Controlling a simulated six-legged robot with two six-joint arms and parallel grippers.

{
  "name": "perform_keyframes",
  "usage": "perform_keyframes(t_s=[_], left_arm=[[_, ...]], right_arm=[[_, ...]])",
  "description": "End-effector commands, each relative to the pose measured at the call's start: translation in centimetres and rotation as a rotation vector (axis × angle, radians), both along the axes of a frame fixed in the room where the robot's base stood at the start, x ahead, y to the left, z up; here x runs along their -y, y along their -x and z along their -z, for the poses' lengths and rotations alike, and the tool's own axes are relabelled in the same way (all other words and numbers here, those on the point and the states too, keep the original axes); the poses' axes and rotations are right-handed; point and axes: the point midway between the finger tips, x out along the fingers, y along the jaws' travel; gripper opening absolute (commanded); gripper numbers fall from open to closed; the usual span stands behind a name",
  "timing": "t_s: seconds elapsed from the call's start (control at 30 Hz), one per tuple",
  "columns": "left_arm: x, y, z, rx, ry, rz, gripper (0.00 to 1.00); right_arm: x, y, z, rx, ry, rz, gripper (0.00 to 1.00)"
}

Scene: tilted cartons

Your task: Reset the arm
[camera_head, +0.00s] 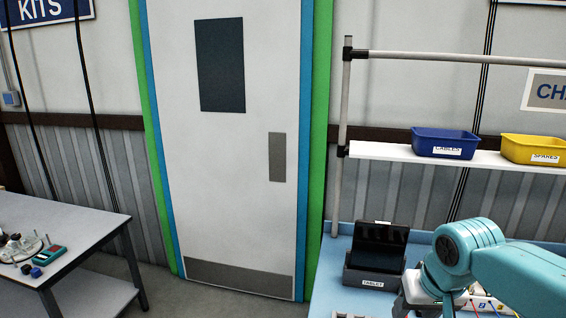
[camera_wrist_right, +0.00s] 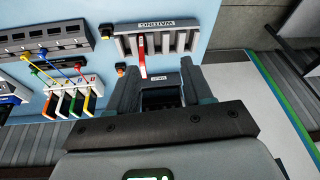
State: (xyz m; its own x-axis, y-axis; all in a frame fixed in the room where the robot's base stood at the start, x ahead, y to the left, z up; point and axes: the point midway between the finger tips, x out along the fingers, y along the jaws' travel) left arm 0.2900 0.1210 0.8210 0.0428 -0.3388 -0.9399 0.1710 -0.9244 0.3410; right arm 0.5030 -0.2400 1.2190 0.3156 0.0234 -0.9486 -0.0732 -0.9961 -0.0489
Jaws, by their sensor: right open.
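My teal right arm (camera_head: 490,265) reaches in from the right edge of the head view, over the blue bench. Its gripper is not clearly visible there. In the right wrist view my right gripper (camera_wrist_right: 162,88) shows two dark fingers standing apart, open, with nothing seen held between them. A small white label and part of a dark holder show beyond the gap. My left arm and left gripper are in neither view.
A tablet in a dark stand (camera_head: 375,255) stands on the bench beside my arm. A blue bin (camera_head: 444,141) and yellow bin (camera_head: 533,149) sit on the shelf above. The wrist view shows a slotted rack (camera_wrist_right: 170,40) and coloured cables (camera_wrist_right: 72,88). A grey table (camera_head: 75,232) stands left.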

Motion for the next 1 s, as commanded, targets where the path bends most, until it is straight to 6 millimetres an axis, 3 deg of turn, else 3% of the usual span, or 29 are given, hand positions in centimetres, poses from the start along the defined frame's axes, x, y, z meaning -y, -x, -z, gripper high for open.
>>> perform_keyframes(t_s=[0.03,0.17,0.27,0.37,0.5,0.6,0.7,0.8,1.0], left_arm=[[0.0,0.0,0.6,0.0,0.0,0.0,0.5],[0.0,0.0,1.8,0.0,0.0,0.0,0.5],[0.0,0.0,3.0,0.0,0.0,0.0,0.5],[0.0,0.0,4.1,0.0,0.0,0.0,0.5],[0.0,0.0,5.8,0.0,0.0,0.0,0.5],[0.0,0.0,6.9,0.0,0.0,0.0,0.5],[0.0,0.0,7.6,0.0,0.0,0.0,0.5],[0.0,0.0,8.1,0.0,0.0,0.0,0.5],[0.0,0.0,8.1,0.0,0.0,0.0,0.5]], right_arm=[[-0.7,-0.3,2.8,-0.02,-0.011,-0.019,0.5],[-3.1,-0.5,11.0,-0.065,-0.066,-0.07,0.5],[-5.4,0.6,19.1,-0.11,-0.129,-0.1,0.5],[-7.5,2.9,27.0,-0.152,-0.197,-0.107,0.5],[-10.0,8.5,37.0,-0.21,-0.28,-0.079,0.5],[-11.1,13.2,42.4,-0.249,-0.318,-0.038,0.5],[-11.8,17.3,45.7,-0.276,-0.333,0.0,0.5],[-12.0,20.1,47.4,-0.291,-0.335,0.028,0.5],[-12.1,21.4,47.9,-0.294,-0.333,0.041,0.5]])
